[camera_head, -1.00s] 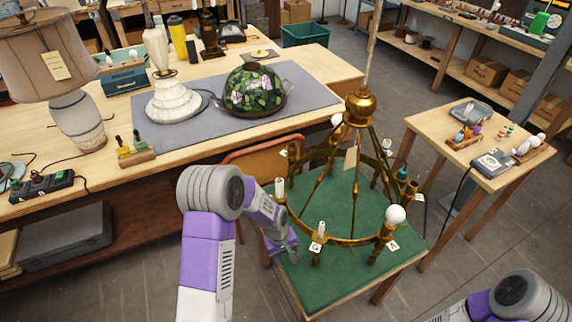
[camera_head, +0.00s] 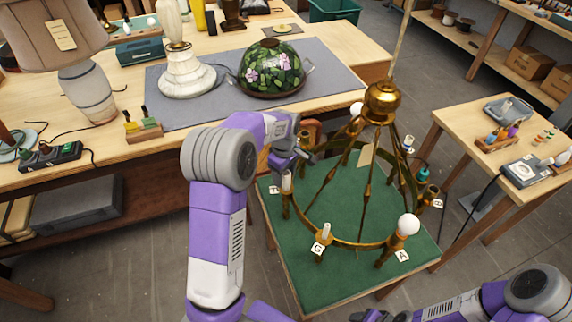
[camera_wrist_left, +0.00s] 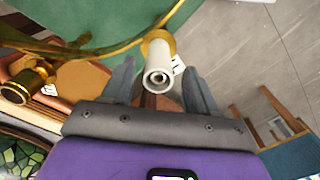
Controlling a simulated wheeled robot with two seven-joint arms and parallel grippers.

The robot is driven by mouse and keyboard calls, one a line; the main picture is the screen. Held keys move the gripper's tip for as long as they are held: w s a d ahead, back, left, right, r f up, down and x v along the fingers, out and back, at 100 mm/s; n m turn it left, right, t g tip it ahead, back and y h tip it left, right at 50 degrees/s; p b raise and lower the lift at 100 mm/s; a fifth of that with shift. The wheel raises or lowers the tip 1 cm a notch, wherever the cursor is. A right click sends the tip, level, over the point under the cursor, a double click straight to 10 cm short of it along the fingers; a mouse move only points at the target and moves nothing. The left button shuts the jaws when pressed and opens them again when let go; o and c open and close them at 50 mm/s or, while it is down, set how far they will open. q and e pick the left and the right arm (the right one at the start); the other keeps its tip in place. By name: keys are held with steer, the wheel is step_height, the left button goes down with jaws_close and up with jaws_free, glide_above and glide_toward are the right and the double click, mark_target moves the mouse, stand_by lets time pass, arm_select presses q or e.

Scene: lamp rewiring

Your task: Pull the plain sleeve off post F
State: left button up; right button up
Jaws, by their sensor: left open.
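The brass chandelier frame (camera_head: 345,243) stands on a green-topped table, with posts around its ring. On its left post is a plain white sleeve (camera_head: 287,181); a small tag (camera_head: 275,190) hangs beside it, its letter too small to read surely. My left gripper (camera_head: 300,162) is just above and behind this post in the head view. In the left wrist view the white sleeve (camera_wrist_left: 158,77) points at the camera, between the spread fingers of my left gripper (camera_wrist_left: 158,84), with gaps on both sides. My right gripper (camera_head: 372,316) shows only partly at the bottom edge; its fingers are unclear.
Other posts carry a white bulb (camera_head: 408,224) by tag A and a pale sleeve (camera_head: 326,231) by tag G. A hanging paper tag (camera_head: 367,155) is inside the frame. The workbench (camera_head: 120,152) lies behind, a side table (camera_head: 453,122) to the right.

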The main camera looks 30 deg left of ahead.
arm_select(q)
steer(key=shift+w+f, duration=0.25)
steer(key=shift+f, duration=0.85)
steer(key=shift+s+f, duration=0.15)
steer(key=shift+s, duration=0.1)
steer(key=shift+w, duration=0.1)
steer(key=c, duration=1)
steer(key=shift+c, duration=0.2)
